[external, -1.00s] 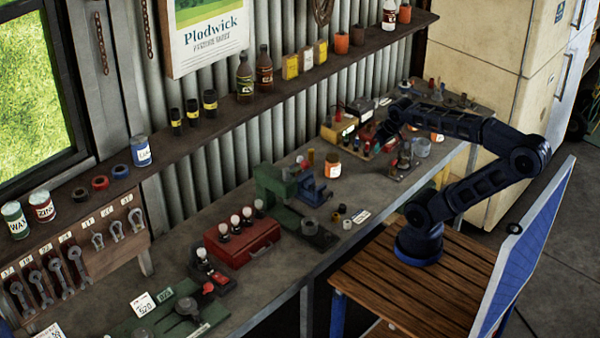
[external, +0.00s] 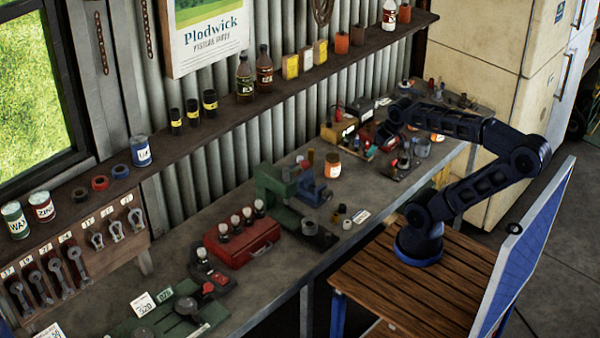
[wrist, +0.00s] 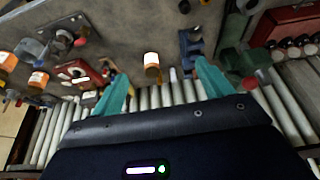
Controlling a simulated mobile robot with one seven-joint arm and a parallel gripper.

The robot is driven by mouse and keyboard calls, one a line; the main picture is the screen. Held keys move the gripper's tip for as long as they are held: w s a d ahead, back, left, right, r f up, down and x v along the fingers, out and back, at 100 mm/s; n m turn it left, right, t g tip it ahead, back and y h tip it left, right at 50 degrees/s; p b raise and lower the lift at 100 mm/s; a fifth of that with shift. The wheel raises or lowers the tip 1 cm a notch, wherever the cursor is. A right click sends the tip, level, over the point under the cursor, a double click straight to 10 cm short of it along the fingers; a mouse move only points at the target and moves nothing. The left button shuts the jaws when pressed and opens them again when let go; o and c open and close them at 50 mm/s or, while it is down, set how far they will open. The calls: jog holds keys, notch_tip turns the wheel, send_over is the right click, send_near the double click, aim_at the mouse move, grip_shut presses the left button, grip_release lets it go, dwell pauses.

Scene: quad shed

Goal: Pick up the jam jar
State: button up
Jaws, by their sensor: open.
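An orange jar with a pale label (external: 333,164), which looks like the jam jar, stands upright on the workbench, right of a blue vise. In the wrist view the orange jar (wrist: 152,66) sits ahead of the gap between my fingers, nearer the left finger than the right. My gripper (wrist: 162,84) is open, with two teal fingers spread wide and nothing between them. In the external view my gripper is hard to make out against the dark arm and clutter; it is above the bench, right of the jar and apart from it.
Similar orange jars (wrist: 38,79) stand at the left of the wrist view. The blue vise (external: 314,190) and green machine (external: 275,186) are left of the jar. A red toolbox (external: 242,240) is farther left. A shelf (external: 290,85) runs above the bench. Bench space in front of the jar is partly clear.

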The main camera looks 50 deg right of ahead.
aim_at(333, 156)
jog(key=w+d+f+n+g+h, duration=0.3)
jog(key=w+d+f+n+h, duration=0.5)
jog(key=f+n, duration=0.25)
jog(key=w+a+f+n+t+h, duration=0.1)
jog(key=w+a+f+n+t, duration=0.3)
jog(key=w+n, duration=0.3)
jog(key=w+a+f+n+t+h, duration=0.25)
jog(key=w+f+n, duration=0.25)
jog(key=w+n, duration=0.25)
jog(key=shift+y, duration=0.25)
jog(key=shift+w+a+f+x, duration=0.1)
jog(key=shift+x, duration=1.55)
jog(key=shift+w+a+f+x, duration=0.1)
jog(key=shift+a+f+x, duration=0.05)
jog(key=shift+x, duration=1.55)
jog(key=shift+w+a+f+x, duration=0.1)
jog(key=shift+x, duration=1.55)
jog(key=c, duration=1.4)
jog(key=shift+c, duration=0.2)
